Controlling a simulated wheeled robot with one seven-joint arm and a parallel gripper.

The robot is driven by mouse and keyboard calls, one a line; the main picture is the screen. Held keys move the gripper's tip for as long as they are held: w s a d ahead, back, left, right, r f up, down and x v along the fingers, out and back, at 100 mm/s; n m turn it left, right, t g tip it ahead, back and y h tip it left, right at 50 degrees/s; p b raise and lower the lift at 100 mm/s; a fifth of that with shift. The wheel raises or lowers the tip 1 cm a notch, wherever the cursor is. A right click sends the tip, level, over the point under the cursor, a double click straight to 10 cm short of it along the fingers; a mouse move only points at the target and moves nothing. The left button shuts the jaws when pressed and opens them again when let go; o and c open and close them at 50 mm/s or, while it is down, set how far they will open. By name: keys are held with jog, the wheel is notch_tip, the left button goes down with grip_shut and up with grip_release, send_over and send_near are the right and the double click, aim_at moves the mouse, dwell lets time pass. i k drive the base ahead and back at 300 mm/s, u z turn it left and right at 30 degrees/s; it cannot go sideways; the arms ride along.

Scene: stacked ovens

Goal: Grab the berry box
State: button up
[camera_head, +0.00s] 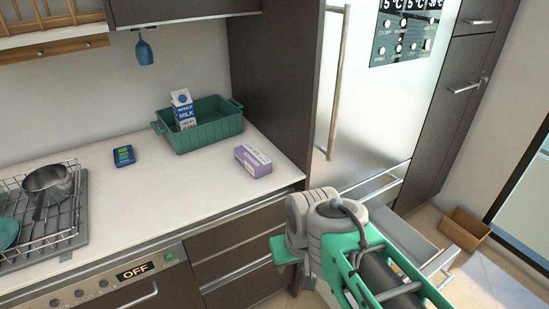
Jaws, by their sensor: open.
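A purple and white carton (253,161) lies on the white counter near its right end, in front of the green crate. It looks like the berry box, but its print is too small to read. Nothing touches it from above. My arm is at the lower right, its grey joint below and to the right of the carton, beyond the counter's front edge. I cannot make out my gripper's fingers in this view.
A green crate (217,139) holds a milk carton (184,109). A small blue packet (124,156) lies left of it. A pot (50,184) sits on a wire rack at the left. A tall fridge (385,105) stands right of the counter. The counter's front middle is clear.

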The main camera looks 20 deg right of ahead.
aim_at(255, 162)
jog(key=k, duration=0.5)
jog(key=u, duration=1.45)
jog(key=i, duration=0.9)
jog(key=z, duration=1)
